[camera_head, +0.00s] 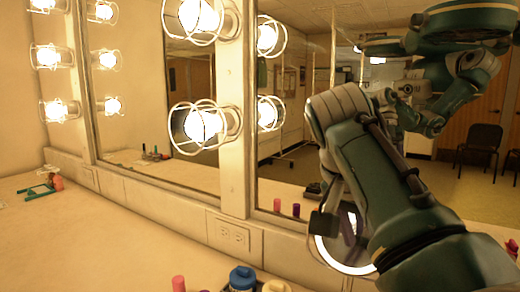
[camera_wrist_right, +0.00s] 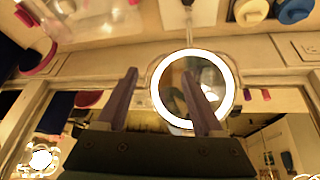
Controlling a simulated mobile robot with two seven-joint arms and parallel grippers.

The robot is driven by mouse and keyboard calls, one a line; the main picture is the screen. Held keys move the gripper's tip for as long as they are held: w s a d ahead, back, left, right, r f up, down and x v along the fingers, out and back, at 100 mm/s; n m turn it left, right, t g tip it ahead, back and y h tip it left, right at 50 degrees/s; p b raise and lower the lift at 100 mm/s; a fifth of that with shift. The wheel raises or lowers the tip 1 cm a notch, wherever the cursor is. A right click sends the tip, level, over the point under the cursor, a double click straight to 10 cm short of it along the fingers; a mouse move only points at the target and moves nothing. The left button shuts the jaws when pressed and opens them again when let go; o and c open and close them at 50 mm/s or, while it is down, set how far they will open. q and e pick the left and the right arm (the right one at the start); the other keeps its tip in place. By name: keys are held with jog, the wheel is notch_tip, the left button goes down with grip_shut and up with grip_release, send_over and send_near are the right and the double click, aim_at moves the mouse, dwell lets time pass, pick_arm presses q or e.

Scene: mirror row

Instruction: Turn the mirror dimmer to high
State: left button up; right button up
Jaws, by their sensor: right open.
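The makeup mirror (camera_head: 155,110) has lit, caged bulbs (camera_head: 203,124) along its frame posts. I cannot make out the dimmer for certain in either view. My right arm reaches over the counter toward the mirror wall and hides part of it. In the wrist view my right gripper (camera_wrist_right: 160,74) is open, with nothing between its two fingers. A round mirror with a glowing white ring (camera_wrist_right: 229,85) stands near the fingers and is partly covered by the right one. The ring also shows in the head view (camera_head: 340,267), partly behind my arm. My left gripper is not in view.
An outlet plate (camera_head: 233,236) sits on the low wall strip. The counter (camera_head: 105,240) is mostly clear at left. My arm is reflected at upper right.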

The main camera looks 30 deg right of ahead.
pick_arm(q)
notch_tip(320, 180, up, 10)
jog(key=p, duration=0.8)
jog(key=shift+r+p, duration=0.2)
jog(key=shift+p, duration=0.2)
pick_arm(e)
notch_tip(320, 180, up, 7)
jog(key=s+n+t, duration=0.1)
jog(key=s+n, duration=0.1)
jog(key=n, duration=0.1)
jog(key=shift+s+a+r+n, duration=0.2)
jog(key=shift+s+a+n, duration=0.1)
jog(key=shift+n, duration=0.1)
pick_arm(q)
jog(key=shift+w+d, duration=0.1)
